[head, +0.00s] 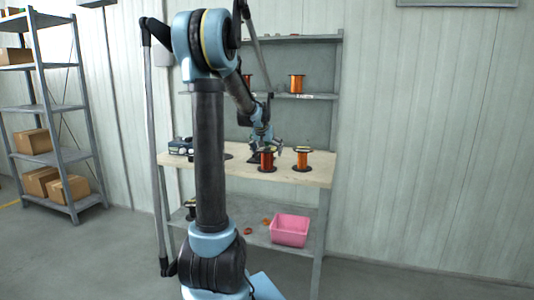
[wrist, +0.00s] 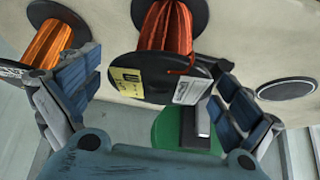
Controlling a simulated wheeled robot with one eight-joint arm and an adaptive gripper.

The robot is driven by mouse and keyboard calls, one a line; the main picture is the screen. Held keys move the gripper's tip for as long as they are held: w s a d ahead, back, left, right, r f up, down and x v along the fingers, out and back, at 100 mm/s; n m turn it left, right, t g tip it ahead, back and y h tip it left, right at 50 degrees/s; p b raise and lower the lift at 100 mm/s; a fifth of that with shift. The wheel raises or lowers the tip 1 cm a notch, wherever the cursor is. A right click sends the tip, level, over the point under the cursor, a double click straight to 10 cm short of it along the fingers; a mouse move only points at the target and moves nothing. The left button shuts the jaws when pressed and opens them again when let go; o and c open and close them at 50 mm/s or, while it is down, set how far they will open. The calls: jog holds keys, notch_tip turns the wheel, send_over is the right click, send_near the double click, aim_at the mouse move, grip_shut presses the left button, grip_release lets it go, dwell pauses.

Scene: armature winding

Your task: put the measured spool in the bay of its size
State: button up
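A spool of red-orange wire (head: 267,160) with black flanges stands upright on the bench. In the wrist view this spool (wrist: 165,28) lies between my fingers, its near flange carrying a yellow label and a white label. My gripper (head: 268,143) is above and around this spool's top; in the wrist view my gripper (wrist: 158,68) is open, with a gap on each side of the flange. A second, lighter orange spool (head: 302,158) stands to the right on the bench; it shows at the left in the wrist view (wrist: 48,42). I cannot tell which spool is the measured one.
The wall shelf (head: 316,96) above the bench (head: 322,172) holds another orange spool (head: 296,84) and one partly hidden. A dark device (head: 180,146) sits at the bench's left. A pink bin (head: 289,230) stands on the lower shelf. A black disc (wrist: 287,90) lies on the bench.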

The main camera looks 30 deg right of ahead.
jog(key=shift+r, duration=0.1)
jog(key=v, duration=1.2)
